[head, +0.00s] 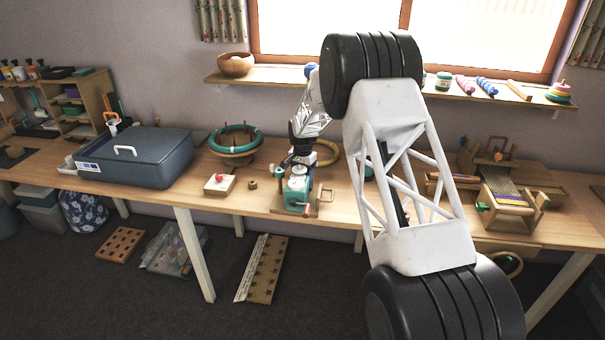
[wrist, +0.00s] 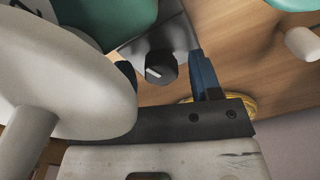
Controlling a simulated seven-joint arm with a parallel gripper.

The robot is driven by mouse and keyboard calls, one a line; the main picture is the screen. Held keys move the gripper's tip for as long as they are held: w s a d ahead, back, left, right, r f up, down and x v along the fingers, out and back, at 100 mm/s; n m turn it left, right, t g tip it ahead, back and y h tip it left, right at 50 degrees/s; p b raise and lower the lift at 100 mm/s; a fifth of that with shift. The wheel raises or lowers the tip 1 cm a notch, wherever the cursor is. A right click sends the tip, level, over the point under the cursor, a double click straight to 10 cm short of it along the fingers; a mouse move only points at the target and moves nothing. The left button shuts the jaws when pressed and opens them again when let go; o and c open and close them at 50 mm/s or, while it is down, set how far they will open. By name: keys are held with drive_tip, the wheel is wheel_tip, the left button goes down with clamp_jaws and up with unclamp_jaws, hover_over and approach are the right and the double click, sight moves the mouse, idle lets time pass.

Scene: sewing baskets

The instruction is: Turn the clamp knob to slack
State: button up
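A black knob (wrist: 160,68) with a white pointer line sits on a grey metal plate (wrist: 158,32) of a teal device. I take it for the clamp knob. The teal device (head: 297,190) stands near the table's front edge in the head view; the knob cannot be made out there. My gripper (head: 300,158) is just above and behind the device. In the wrist view, a blue finger stands right of the knob with a visible gap. A dark finger, partly hidden by a large white disc (wrist: 75,75), shows on its left. The gripper looks open, its fingers on either side of the knob.
On the wooden table (head: 345,195) a white block with a red button (head: 219,184) and a teal-ringed bowl (head: 235,144) stand to the left, beside a blue-grey case (head: 137,157). A yellow ring (head: 327,152) lies behind the device. A wooden loom-like frame (head: 505,192) stands right.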

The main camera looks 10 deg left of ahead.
drive_tip(key=c, duration=0.8)
drive_tip(key=shift+n, duration=0.3)
drive_tip(key=n, duration=0.3)
drive_tip(key=shift+n, duration=0.4)
drive_tip(key=n, duration=0.4)
drive_tip(key=o, duration=0.9)
drive_tip(key=shift+r, duration=0.1)
